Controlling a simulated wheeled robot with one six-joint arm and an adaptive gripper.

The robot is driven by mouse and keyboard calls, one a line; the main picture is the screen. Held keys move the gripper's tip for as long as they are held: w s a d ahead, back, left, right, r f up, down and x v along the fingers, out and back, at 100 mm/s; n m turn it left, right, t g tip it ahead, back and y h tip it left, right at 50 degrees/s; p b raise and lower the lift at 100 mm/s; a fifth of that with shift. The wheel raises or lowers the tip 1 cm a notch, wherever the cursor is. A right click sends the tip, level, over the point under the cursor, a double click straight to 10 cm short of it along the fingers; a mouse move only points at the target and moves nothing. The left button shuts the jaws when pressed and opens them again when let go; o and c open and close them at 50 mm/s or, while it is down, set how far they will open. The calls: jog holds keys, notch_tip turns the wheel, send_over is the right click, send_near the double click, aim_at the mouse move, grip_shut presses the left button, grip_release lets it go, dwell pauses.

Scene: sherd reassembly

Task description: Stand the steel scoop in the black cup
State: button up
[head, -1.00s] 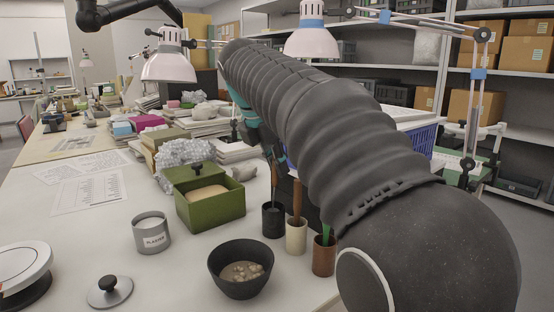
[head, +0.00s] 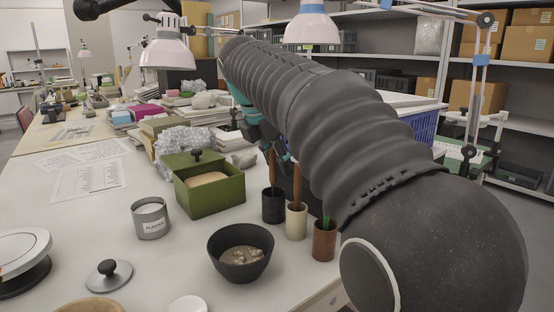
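The black cup (head: 273,207) stands upright on the white table, leftmost in a row of three cups. A brown stick-like handle (head: 272,172) stands upright in it. Its lower end is hidden inside the cup, and I cannot tell whether it is the steel scoop; no steel part shows. My gripper (head: 280,153) is dark and teal, just above the cup near the top of this handle, partly behind my arm. I cannot tell whether its fingers touch the handle or are open or shut.
A cream cup (head: 297,222) with a brown handle and a brown cup (head: 324,242) with something green stand close to the right. A black bowl (head: 240,268), a plaster tin (head: 151,221) and a green box (head: 222,194) are to the left. Free table lies at far left.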

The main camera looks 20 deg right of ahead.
jog(key=v, duration=1.2)
jog(key=shift+a, duration=0.1)
dwell(0.5)
